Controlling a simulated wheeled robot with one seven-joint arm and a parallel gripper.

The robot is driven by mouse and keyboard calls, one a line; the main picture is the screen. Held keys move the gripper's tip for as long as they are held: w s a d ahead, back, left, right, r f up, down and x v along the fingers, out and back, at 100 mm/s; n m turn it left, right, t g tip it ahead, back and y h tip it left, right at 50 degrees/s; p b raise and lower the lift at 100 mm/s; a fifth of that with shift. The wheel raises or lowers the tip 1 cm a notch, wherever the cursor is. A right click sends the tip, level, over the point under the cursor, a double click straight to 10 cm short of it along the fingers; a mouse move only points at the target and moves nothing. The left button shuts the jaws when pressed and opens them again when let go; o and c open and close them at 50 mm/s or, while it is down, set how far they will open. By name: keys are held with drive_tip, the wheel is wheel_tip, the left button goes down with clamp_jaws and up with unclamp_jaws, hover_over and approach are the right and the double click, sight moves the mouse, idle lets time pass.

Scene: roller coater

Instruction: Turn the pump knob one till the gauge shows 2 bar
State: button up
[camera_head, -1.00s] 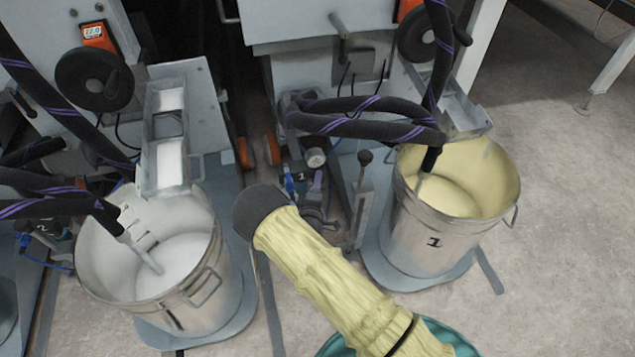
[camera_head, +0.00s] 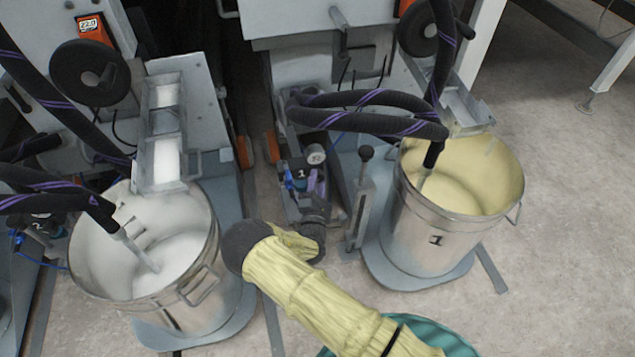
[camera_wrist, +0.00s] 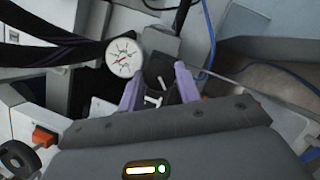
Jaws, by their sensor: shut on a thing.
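The pump gauge (camera_wrist: 124,57) is a round white dial with a small red needle, left of my fingers in the wrist view. Its reading is too small to tell. It shows small in the head view (camera_head: 316,154), near a "1" label. My gripper (camera_wrist: 158,84) has two purple fingers, shut on the dark pump knob (camera_wrist: 155,99), which has white marks and is partly hidden between them. In the head view my gripper (camera_head: 313,187) reaches in at the pump, between the two machines' buckets, and hides the knob there.
A steel bucket of white liquid (camera_head: 205,285) stands left of my arm, and a bucket marked 1 with cream liquid (camera_head: 425,240) stands right. Black hoses (camera_head: 365,122) hang above the pump. An upright lever (camera_head: 362,195) stands close to my gripper's right.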

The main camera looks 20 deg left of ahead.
drive_tip(key=shift+f, duration=0.1)
drive_tip(key=o, duration=1)
drive_tip(key=shift+c, duration=0.2)
drive_tip(key=shift+s, duration=0.1)
drive_tip(key=p+v, duration=0.6)
drive_tip(key=v, duration=1.1)
drive_tip(key=shift+d, duration=0.1)
